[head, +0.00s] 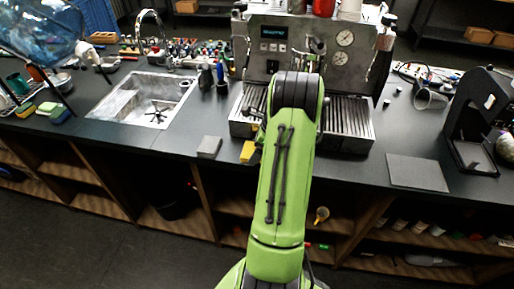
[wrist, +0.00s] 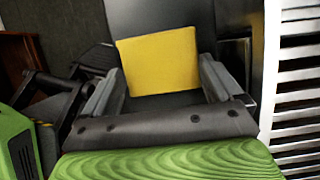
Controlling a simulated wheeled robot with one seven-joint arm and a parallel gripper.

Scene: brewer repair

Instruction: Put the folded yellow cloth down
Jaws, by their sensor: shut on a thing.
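The folded yellow cloth (wrist: 158,60) is a flat square between the two fingers of my gripper (wrist: 160,72) in the wrist view. My gripper is shut on it. In the head view a yellow corner of the cloth (head: 248,152) shows just left of my green arm, near the front edge of the dark counter (head: 186,146). My arm hides the rest of the cloth and most of the gripper. I cannot tell whether the cloth touches the counter.
A grey folded square (head: 209,146) lies left of the cloth. The espresso machine (head: 290,48) stands behind, its slatted drip tray (head: 349,125) right of my arm. A sink (head: 146,100) is at left. A flat grey mat (head: 417,172) lies at right.

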